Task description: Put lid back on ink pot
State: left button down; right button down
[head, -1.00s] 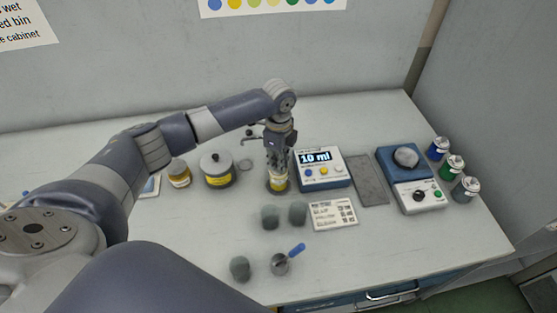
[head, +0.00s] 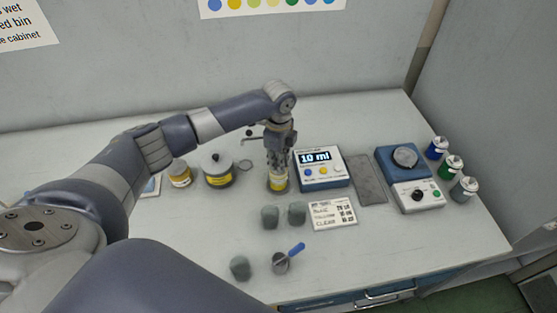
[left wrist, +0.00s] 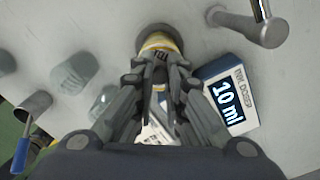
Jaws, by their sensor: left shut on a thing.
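The yellow-labelled ink pot (head: 278,185) stands upright on the bench, left of the dosing unit. My left gripper (head: 277,167) points straight down at its top. The pot also shows in the left wrist view (left wrist: 160,41), just beyond the fingertips of my left gripper (left wrist: 157,66). The fingers are closed together on what seems to be the pot's lid; they hide most of it. I cannot tell whether the lid is seated on the rim. My right gripper is not in view.
The dosing unit (head: 321,171) reading 10 ml is close on the right. Grey cups (head: 297,213) and a label card (head: 333,215) lie in front. A scale (head: 418,195) is further right.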

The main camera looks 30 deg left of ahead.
pick_arm(q)
jog(key=shift+f, duration=0.2)
dwell(0.6)
jog(key=shift+p, duration=0.35)
jog(key=shift+p, duration=0.3)
dwell(0.5)
jog(key=c, duration=1.6)
grip_release()
jog(key=shift+o, duration=0.2)
jog(key=o, duration=0.5)
jog(key=shift+r, duration=0.1)
